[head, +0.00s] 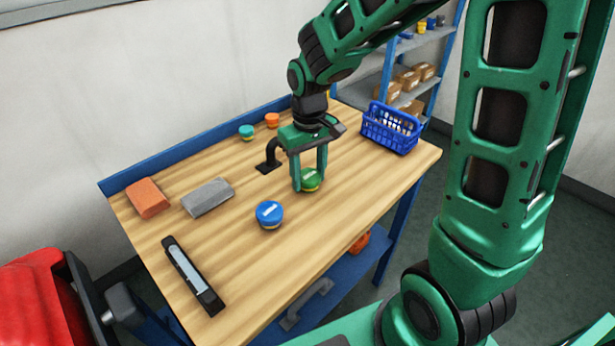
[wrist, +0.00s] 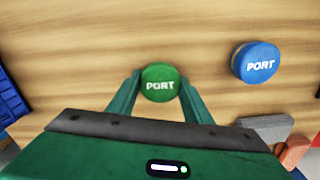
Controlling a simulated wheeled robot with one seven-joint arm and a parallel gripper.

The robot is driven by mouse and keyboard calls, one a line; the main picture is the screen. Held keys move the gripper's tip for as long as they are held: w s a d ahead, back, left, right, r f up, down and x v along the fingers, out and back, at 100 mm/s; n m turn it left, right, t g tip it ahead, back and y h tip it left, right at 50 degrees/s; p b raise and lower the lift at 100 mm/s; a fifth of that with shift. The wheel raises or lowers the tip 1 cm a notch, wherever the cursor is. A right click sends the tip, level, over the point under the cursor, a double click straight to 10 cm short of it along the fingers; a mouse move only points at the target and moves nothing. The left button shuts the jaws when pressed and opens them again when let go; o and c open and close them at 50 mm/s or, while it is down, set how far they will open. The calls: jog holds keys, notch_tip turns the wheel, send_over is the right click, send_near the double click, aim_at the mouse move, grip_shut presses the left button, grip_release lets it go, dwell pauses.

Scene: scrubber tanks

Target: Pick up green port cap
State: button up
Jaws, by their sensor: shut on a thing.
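The green port cap (head: 311,180) is a round green cap on the wooden table, right of the table's middle in the head view. In the wrist view the green port cap (wrist: 160,82) shows its white PORT lettering between the two fingers. My gripper (head: 309,184) points down over it, and my gripper (wrist: 160,88) is shut on its sides. The cap appears to be at or close to the table surface. A blue port cap (head: 269,214) sits apart from it, nearer the front; it also shows in the wrist view (wrist: 257,62).
A black bent fitting (head: 270,158) stands just left of my gripper. Behind are teal (head: 246,132) and orange (head: 272,120) caps. A blue basket (head: 390,130) stands at the right. An orange block (head: 148,198), a grey block (head: 207,197) and a black level-like tool (head: 193,275) lie left.

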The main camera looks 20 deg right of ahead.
aim_at(304, 174)
jog(key=shift+r, duration=0.5)
jog(key=r, duration=0.2)
jog(key=a+r, duration=0.1)
jog(key=shift+w+r, duration=0.2)
jog(key=shift+r, duration=0.2)
jog(key=w+a+r, duration=0.4)
jog(key=a+r, duration=0.2)
jog(key=a, duration=0.4)
jog(key=shift+s+d+r, duration=0.1)
jog(key=shift+d, duration=0.05)
